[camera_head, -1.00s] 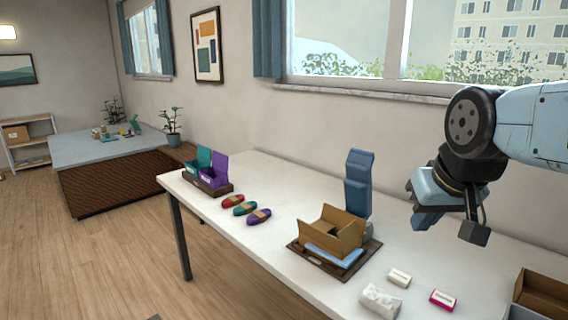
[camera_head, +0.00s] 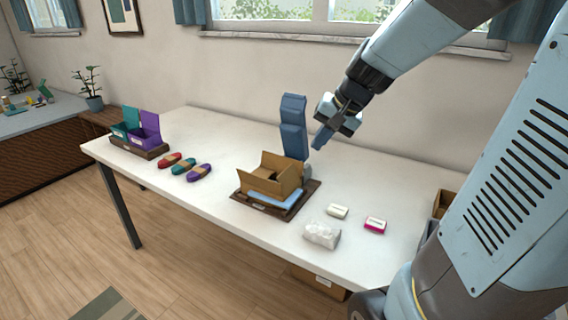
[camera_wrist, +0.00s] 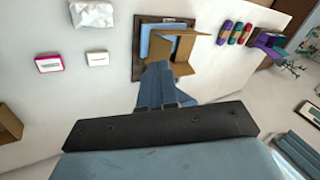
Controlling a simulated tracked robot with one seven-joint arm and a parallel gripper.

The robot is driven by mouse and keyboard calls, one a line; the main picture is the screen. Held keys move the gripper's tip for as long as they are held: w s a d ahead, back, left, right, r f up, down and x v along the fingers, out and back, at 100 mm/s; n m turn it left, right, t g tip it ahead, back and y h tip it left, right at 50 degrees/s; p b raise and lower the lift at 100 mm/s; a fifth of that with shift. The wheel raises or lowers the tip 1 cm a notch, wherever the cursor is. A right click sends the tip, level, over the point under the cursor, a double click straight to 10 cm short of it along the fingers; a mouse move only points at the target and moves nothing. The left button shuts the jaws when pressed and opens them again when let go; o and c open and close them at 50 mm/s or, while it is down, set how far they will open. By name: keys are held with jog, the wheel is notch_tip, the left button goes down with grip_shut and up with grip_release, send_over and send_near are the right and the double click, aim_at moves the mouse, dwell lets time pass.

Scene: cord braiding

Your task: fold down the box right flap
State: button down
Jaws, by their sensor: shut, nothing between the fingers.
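The open brown cardboard box (camera_head: 266,183) sits on a dark tray (camera_head: 306,199) near the middle of the white table. Its right flap (camera_head: 291,178) stands up, slanting outward. The box also shows in the wrist view (camera_wrist: 162,46) with flaps raised. My gripper (camera_head: 318,144) is shut and empty, pointing down above the table, behind and to the right of the box. In the wrist view, its blue fingers (camera_wrist: 158,72) reach toward the box's edge. I cannot tell whether they touch the flap there.
A tall blue upright thing (camera_head: 292,125) stands right behind the box, close to my gripper. A light blue item (camera_head: 273,199) lies at the box's front. White and pink small packs (camera_head: 375,226) and a crumpled white bundle (camera_head: 322,235) lie to the right. Yarn bundles (camera_head: 184,166) lie left.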

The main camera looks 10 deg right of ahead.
jog(key=w+d+f+m+y, duration=0.1)
jog(key=w+d+f+m, duration=0.3)
jog(key=w+f, duration=0.45)
send_near(287, 172)
notch_tip(287, 172, down, 3)
jog(key=shift+w+a+f, duration=0.25)
jog(key=shift+a+f, duration=0.2)
jog(key=shift+a, duration=0.05)
jog(key=shift+w+a+f, duration=0.25)
jog(key=shift+a+f, duration=0.2)
jog(key=shift+a, duration=0.05)
jog(key=shift+w+a+f, duration=0.25)
jog(key=shift+w+a, duration=0.15)
jog(key=shift+w+d, duration=0.1)
